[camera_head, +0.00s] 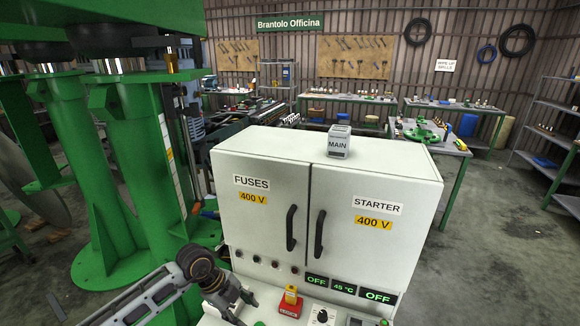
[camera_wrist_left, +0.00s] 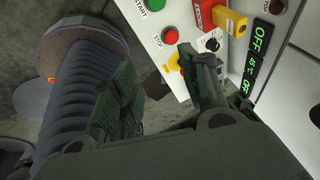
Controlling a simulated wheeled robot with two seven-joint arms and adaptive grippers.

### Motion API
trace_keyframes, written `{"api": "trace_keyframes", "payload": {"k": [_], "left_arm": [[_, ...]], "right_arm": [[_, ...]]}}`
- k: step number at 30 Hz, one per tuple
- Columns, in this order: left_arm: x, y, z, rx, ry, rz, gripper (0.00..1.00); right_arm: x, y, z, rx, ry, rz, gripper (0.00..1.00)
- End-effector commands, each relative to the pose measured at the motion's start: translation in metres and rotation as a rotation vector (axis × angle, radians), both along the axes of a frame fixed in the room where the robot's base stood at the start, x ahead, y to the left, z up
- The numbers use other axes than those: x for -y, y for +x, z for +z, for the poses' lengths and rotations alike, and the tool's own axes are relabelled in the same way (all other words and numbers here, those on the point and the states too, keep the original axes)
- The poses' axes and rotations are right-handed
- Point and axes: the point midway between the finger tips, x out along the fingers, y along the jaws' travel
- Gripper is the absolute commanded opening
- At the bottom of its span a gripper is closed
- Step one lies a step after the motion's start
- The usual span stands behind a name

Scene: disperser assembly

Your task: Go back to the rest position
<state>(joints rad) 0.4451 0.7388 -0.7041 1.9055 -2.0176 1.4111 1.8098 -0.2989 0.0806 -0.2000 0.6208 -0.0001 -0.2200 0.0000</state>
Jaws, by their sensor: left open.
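My left arm comes in at the bottom left of the head view. My left gripper (camera_head: 236,304) is beside the left end of the control panel, below the white cabinet. In the left wrist view the two fingers of my left gripper (camera_wrist_left: 160,88) stand well apart with nothing between them. Near the fingers in that view are a red stop button (camera_wrist_left: 170,35), a green start button (camera_wrist_left: 155,4) and a yellow part partly hidden by one finger. My right gripper shows in neither view.
The white cabinet (camera_head: 285,215) has two shut doors, and a small grey MAIN box (camera_head: 339,142) sits on top. A red and yellow switch (camera_head: 290,301) and a black knob (camera_head: 322,315) are on the panel. A green machine (camera_head: 125,190) stands to the left. Open floor lies at right.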

Motion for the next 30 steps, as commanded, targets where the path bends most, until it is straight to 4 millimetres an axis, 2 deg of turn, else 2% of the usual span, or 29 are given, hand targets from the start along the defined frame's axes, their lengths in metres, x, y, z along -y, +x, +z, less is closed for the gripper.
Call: {"api": "trace_keyframes", "payload": {"k": [1, 6, 15, 22, 26, 30], "left_arm": [[0.016, -0.003, 0.004, 0.013, -0.06, -0.018, 0.45], [0.067, -0.01, 0.028, 0.076, -0.285, -0.069, 0.45], [0.133, -0.016, 0.089, 0.21, -0.659, -0.074, 0.45], [0.156, -0.012, 0.143, 0.328, -0.912, -0.001, 0.45], [0.16, -0.006, 0.172, 0.393, -1.037, 0.069, 0.45], [0.155, 0.003, 0.201, 0.465, -1.152, 0.166, 0.45]], "right_arm": [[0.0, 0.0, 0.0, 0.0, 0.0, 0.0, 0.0], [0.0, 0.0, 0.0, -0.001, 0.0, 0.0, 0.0], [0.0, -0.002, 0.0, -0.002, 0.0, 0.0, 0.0], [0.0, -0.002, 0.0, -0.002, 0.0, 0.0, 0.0], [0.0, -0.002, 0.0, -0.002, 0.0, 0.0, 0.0], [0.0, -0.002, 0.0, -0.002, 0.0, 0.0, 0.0]]}}
